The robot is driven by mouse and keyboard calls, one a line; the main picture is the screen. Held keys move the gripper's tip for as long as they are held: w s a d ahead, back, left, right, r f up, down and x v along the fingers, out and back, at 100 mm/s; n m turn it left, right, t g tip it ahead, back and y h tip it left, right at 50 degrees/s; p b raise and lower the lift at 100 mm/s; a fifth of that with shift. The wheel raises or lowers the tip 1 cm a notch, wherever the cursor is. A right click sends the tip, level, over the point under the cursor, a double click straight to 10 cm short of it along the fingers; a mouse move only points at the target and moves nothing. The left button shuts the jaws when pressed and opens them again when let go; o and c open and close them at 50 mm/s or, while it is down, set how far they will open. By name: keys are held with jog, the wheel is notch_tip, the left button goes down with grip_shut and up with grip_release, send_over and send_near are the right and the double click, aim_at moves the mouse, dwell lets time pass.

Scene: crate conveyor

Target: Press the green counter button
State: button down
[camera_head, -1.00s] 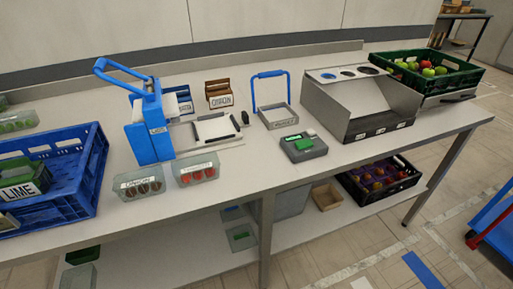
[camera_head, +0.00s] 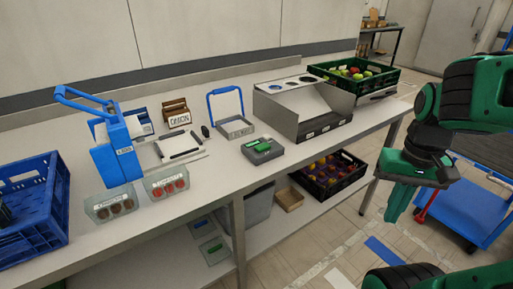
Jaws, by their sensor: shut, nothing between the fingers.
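The green counter button (camera_head: 259,143) sits on top of a small dark grey box (camera_head: 264,154) near the front edge of the counter, around the middle of the view. My gripper (camera_head: 394,214) hangs at the right, in front of the counter and clear of it, pointing down. Its fingers are together and hold nothing. It is well to the right of the button and apart from it. Nothing hides the button.
A steel chute unit (camera_head: 303,113) stands right of the button box, a blue-handled tray (camera_head: 236,128) behind it. Clear tubs (camera_head: 114,209), a blue press (camera_head: 117,160) and a blue crate (camera_head: 60,205) are left. A blue cart (camera_head: 471,217) stands at right.

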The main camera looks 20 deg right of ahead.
jog(key=w+a+r+n+t+h, duration=0.1)
jog(key=w+r+n+t+h, duration=0.15)
jog(key=w, duration=1.15)
notch_tip(320, 180, up, 7)
jog(key=n+t+h, duration=0.2)
jog(key=n+t, duration=0.4)
jog(key=n, duration=0.1)
send_over(261, 147)
jog(key=shift+f, duration=0.15)
jog(key=shift+f, duration=0.1)
jog(key=shift+f, duration=4.25)
